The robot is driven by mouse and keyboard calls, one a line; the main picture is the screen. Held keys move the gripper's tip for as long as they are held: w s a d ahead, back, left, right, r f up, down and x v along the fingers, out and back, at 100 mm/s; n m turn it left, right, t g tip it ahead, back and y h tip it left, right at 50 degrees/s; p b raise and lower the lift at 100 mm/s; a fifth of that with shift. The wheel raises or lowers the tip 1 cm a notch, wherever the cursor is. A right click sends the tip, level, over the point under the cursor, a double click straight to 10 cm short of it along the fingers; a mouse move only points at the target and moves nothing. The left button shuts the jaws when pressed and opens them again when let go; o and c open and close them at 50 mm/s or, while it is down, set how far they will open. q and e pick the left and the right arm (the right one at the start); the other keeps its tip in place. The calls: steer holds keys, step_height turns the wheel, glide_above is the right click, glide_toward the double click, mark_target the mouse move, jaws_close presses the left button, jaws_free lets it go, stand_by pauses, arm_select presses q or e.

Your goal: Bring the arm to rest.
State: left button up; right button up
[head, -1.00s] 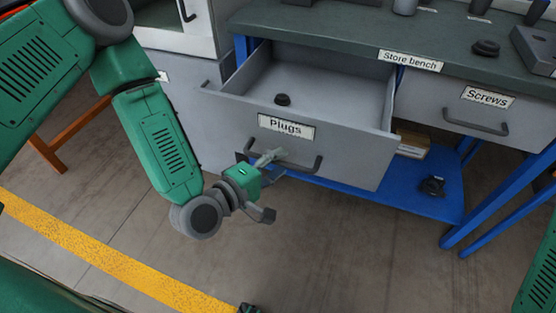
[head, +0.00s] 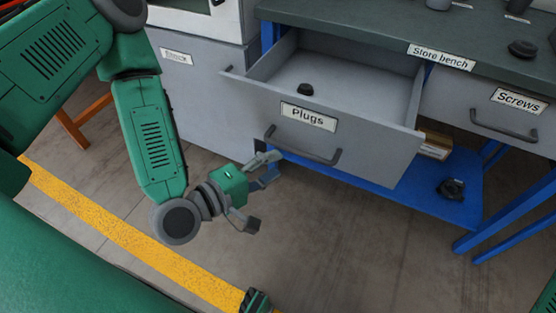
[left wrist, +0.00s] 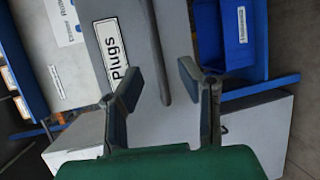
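My left arm comes in from the left, bent downward at the elbow. My left gripper (head: 264,194) is open and empty, its fingers apart, just left of and below the Plugs drawer's handle (head: 303,158). In the left wrist view the gripper (left wrist: 160,68) also shows open, with nothing between its fingers and the handle (left wrist: 157,45) beyond them. The Plugs drawer (head: 372,148) is pulled out, with a small black plug (head: 305,89) lying inside. My right gripper is not in view.
The store bench (head: 390,35) carries several dark items. The Screws drawer (head: 470,107) is shut. A blue lower shelf (head: 400,195) holds a box (head: 434,146) and a black object (head: 451,188). A yellow floor line (head: 110,228) runs below my arm. The floor in front is clear.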

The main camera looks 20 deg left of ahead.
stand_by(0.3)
arm_select(q)
steer(key=s+a+f+m+g+y+p, duration=0.2)
steer(key=s+f+m+g, duration=0.7)
steer(key=s+f+m, duration=0.15)
steer(key=s+a+f+m+g+y+p, duration=0.1)
steer(key=s+a+f+m+g+y, duration=0.1)
steer(key=s+a+m+g+y, duration=0.2)
steer(key=s+a, duration=0.3)
steer(key=a, duration=0.1)
steer(key=shift+s+a+f+g+y, duration=0.15)
steer(key=shift+a+f+g+y, duration=0.15)
steer(key=shift+a+f+g, duration=0.1)
